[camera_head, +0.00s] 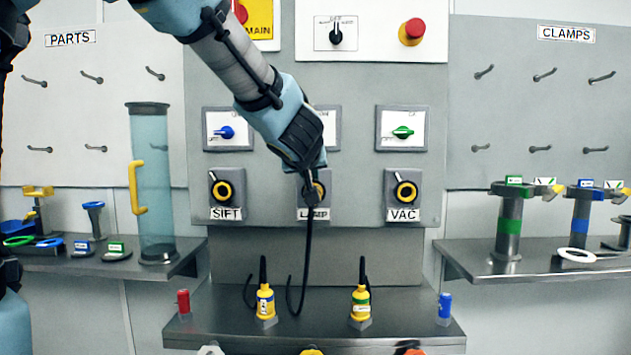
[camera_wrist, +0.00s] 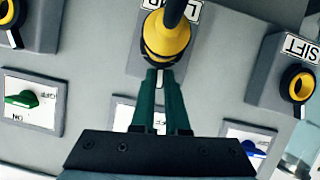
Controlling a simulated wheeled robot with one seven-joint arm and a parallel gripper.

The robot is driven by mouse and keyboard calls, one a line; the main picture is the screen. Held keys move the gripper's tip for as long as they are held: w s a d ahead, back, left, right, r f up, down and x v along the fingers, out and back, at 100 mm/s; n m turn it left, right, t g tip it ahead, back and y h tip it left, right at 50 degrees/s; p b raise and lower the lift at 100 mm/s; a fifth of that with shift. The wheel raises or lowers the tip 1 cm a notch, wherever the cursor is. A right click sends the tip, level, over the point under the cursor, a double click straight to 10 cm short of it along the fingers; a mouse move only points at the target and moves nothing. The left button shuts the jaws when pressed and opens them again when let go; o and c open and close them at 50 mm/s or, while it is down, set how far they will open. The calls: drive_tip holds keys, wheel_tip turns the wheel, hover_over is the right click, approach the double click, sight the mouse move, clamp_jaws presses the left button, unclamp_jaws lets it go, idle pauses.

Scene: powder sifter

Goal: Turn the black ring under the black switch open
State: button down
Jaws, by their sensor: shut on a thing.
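The LAMP socket (camera_head: 328,174) in the middle of the lower row holds a yellow plug (camera_wrist: 166,36) with a black cable (camera_head: 308,240) hanging from it. A black ring (camera_wrist: 149,59) surrounds the plug. My gripper (camera_wrist: 161,76) is shut on the ring's tab, whose white mark shows between the fingers in the wrist view. In the head view my gripper (camera_head: 309,176) points down in front of the LAMP socket. The middle switch plate (camera_head: 330,120) above is partly covered by my arm, and its switch is hidden.
The SIFT socket (camera_head: 226,188) and the VAC socket (camera_head: 405,188) flank LAMP, below the blue switch (camera_head: 225,132) and green switch (camera_head: 403,132). Another black switch (camera_head: 336,38) and a red button (camera_head: 412,31) are higher up.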

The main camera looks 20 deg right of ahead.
drive_tip(key=shift+w+a+f+n+h+b, duration=0.2)
drive_tip(key=shift+a+n+h+b, duration=0.4)
drive_tip(key=shift+b, duration=0.9)
drive_tip(key=shift+w+a+f+n+h+b, duration=0.2)
drive_tip(key=shift+n+h+b, duration=0.2)
drive_tip(key=shift+n+b, duration=0.75)
drive_tip(key=shift+m+b, duration=0.25)
drive_tip(key=shift+b, duration=0.1)
drive_tip(key=c, duration=0.9)
unclamp_jaws()
drive_tip(key=shift+r, duration=0.1)
